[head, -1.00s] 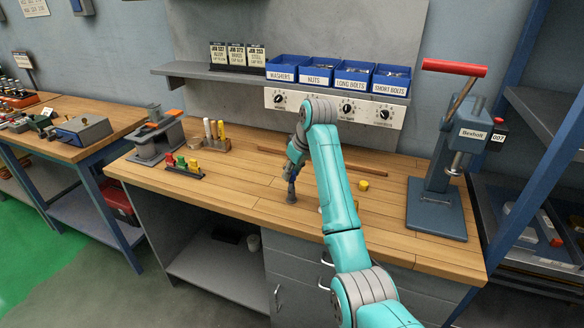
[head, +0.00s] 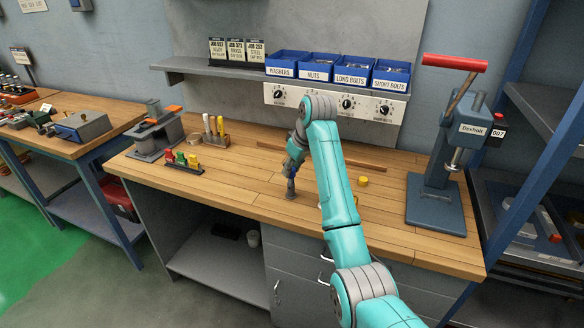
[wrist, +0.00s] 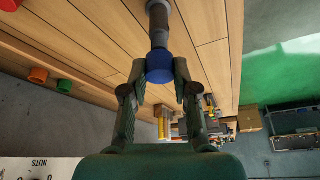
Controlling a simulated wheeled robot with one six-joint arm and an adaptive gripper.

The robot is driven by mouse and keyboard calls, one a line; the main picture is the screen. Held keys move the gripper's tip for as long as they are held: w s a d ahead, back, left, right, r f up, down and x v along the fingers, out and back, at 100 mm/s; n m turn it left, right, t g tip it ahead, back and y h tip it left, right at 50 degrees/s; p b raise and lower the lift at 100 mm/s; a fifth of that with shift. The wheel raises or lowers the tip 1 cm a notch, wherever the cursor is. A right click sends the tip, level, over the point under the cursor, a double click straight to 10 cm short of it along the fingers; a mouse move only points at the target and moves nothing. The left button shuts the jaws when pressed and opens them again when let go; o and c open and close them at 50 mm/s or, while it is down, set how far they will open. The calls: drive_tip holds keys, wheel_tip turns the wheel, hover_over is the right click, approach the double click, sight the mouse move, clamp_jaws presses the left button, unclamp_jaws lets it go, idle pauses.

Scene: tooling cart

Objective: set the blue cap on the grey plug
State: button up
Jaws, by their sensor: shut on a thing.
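The blue cap (wrist: 160,68) is between the fingertips of my gripper (wrist: 160,78) in the wrist view, and the gripper is shut on it. The grey plug (wrist: 158,22) is directly in line with the cap, and the two look to be touching; I cannot tell whether the cap is seated. In the head view the grey plug (head: 291,192) stands upright on the bench, with my gripper (head: 292,172) pointing down right above it.
A yellow piece (head: 363,181) lies on the wooden bench (head: 240,190) right of my arm. A press (head: 440,180) stands at the right end. A rack of coloured pieces (head: 184,163) and a pen holder (head: 214,136) are at the left.

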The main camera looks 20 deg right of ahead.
drive_tip(key=shift+f, duration=1.1)
idle(1.1)
drive_tip(key=o, duration=0.8)
drive_tip(key=shift+o, duration=0.4)
drive_tip(key=o, duration=0.4)
drive_tip(key=shift+o, duration=0.2)
drive_tip(key=shift+r, duration=0.1)
drive_tip(key=shift+r, duration=3.45)
drive_tip(key=shift+s, duration=0.1)
